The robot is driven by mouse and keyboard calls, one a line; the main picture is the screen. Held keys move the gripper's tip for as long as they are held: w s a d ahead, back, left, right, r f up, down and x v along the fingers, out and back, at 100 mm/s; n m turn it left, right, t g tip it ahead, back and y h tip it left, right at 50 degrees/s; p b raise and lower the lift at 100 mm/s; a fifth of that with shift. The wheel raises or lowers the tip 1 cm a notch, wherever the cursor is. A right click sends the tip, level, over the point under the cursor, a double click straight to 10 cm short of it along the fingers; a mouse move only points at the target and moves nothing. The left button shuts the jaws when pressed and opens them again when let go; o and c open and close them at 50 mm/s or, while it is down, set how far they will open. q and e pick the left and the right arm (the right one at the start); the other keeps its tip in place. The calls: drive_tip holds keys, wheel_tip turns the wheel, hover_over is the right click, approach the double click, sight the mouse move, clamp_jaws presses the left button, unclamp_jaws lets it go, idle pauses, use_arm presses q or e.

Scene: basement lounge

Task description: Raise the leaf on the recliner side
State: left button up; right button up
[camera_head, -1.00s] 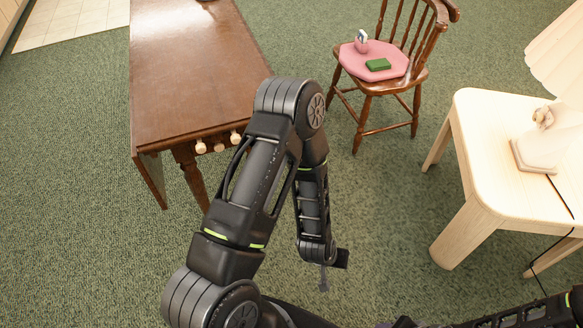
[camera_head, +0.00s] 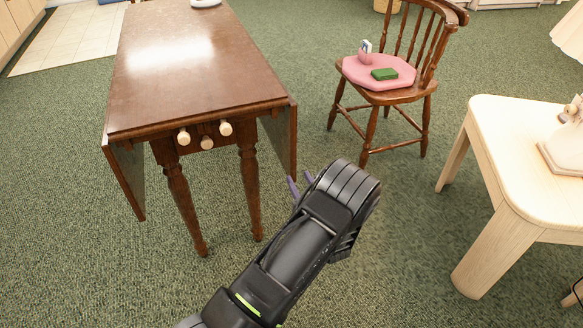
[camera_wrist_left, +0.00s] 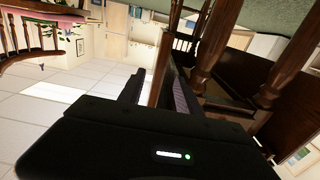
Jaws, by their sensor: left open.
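The brown drop-leaf table (camera_head: 190,75) stands at the left centre. A leaf hangs down on its right side (camera_head: 283,138) and another hangs on its left side (camera_head: 127,175). No recliner is in view. My left gripper (camera_head: 299,186) is open, low by the bottom near corner of the right-hand leaf. Its purple fingertips show just past my dark wrist. In the left wrist view, the open jaws (camera_wrist_left: 160,92) have a brown board edge (camera_wrist_left: 166,55) between or just beyond them; contact cannot be told. My right gripper is not in view.
A wooden chair (camera_head: 385,97) with a pink cushion stands to the right. A pale side table (camera_head: 520,165) is at the far right. Green carpet between them is clear.

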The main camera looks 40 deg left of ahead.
sight(294, 169)
use_arm(q)
drive_tip(key=shift+a, duration=0.1)
drive_tip(key=b+x, duration=0.1)
drive_tip(key=x, duration=0.5)
drive_tip(key=shift+w+a+f, duration=0.1)
drive_tip(key=shift+w+a, duration=0.05)
drive_tip(key=shift+a, duration=0.05)
drive_tip(key=shift+w+a+b, duration=0.35)
drive_tip(key=shift+a, duration=0.1)
clamp_jaws()
idle(0.9)
